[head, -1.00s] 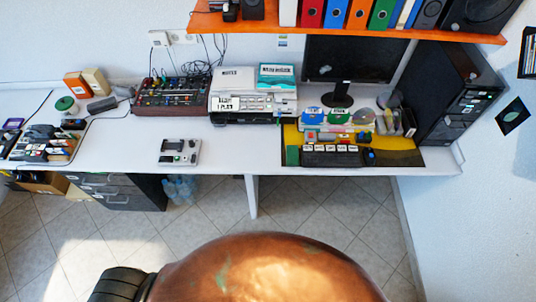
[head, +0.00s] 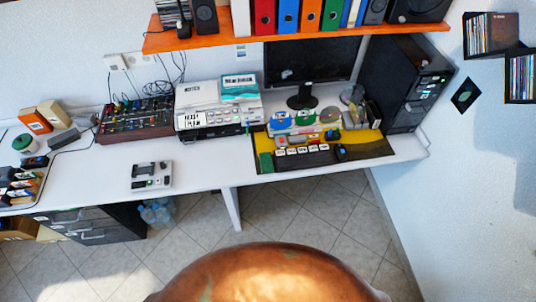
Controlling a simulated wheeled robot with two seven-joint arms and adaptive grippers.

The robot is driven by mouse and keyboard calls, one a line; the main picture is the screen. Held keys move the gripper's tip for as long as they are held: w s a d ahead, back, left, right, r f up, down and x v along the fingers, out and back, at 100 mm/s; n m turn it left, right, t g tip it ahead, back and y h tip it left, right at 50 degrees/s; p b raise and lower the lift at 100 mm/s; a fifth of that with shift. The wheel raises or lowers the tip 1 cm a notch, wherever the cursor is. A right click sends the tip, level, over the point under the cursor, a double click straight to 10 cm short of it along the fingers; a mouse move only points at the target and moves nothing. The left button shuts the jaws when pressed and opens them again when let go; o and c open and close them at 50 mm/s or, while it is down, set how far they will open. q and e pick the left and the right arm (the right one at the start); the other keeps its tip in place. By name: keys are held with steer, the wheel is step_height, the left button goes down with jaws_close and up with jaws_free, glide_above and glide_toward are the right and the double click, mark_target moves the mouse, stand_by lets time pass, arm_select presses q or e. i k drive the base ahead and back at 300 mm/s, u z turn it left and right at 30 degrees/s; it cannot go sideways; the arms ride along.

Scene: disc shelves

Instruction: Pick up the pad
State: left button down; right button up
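A small light grey device (head: 152,176) with dark parts and buttons lies flat on the white desk, left of centre near the front edge. It may be the pad, but I cannot tell for certain. A yellow and dark desk mat (head: 376,148) lies on the right half of the desk, under a black keyboard (head: 303,158) and several small items. Neither of my grippers shows in the head view.
A mixer (head: 137,119) and a printer (head: 218,108) stand behind the grey device. A monitor (head: 308,66) and a black computer tower (head: 403,82) stand at the right. An orange shelf (head: 215,39) hangs above. The desk around the grey device is clear.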

mark_target(266, 164)
steer(key=z, duration=0.05)
steer(key=k, duration=0.3)
steer(key=u, duration=0.55)
steer(key=i, duration=1.05)
steer(key=u, duration=0.25)
